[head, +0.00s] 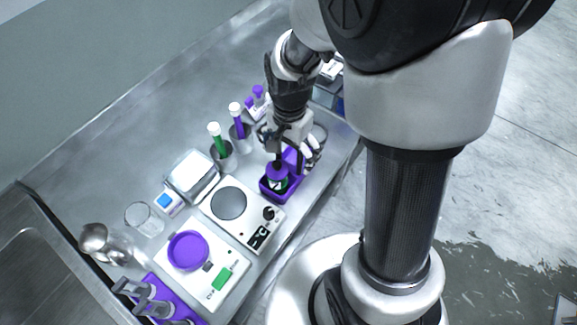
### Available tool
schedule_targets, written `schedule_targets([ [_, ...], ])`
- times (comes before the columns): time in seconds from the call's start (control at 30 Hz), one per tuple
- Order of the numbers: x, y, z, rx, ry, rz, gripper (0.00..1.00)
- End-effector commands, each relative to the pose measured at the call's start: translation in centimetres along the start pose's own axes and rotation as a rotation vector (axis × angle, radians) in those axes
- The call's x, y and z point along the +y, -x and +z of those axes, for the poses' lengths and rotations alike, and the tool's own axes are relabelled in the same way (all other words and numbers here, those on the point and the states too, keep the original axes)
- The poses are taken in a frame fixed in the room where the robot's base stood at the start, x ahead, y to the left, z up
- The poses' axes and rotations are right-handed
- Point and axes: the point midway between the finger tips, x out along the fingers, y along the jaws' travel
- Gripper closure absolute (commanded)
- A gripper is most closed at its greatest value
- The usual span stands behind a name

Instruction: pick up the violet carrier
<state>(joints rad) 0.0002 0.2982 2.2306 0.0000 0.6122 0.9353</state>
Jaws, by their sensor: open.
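A violet open-topped carrier (268,192) stands near the front edge of the steel counter, right of the hotplate. A small dark container with a violet top and a green-and-white patch (277,180) sits in its near part. My gripper (295,163) points down over the carrier's far part, its fingers spread. One finger shows near the container and the other near the carrier's right side. The gripper hides part of the carrier, and I cannot tell whether it touches it.
A hotplate (243,232) and a scale with a violet dish (188,250) stand left of the carrier. Tubes with green (219,141) and violet (237,122) contents stand in holders behind. A violet rack (178,297) and a sink (35,275) are at lower left.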

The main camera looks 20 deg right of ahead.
Motion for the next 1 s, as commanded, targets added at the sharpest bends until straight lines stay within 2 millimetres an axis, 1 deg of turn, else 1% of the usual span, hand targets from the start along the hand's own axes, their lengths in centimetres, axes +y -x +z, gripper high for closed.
schedule_targets([
  [0.03,-0.1,-1.3,0.0,-0.002,0.001,0.003,0.10],
  [0.1,-0.2,-2.5,0.0,-0.002,0.000,0.003,0.10],
  [0.2,-0.2,-3.5,0.0,-0.001,0.000,0.002,0.10],
  [0.43,-0.2,-3.5,0.0,0.000,0.000,0.000,0.10],
  [1.0,-0.2,-3.5,0.0,0.000,0.000,0.001,0.47],
])
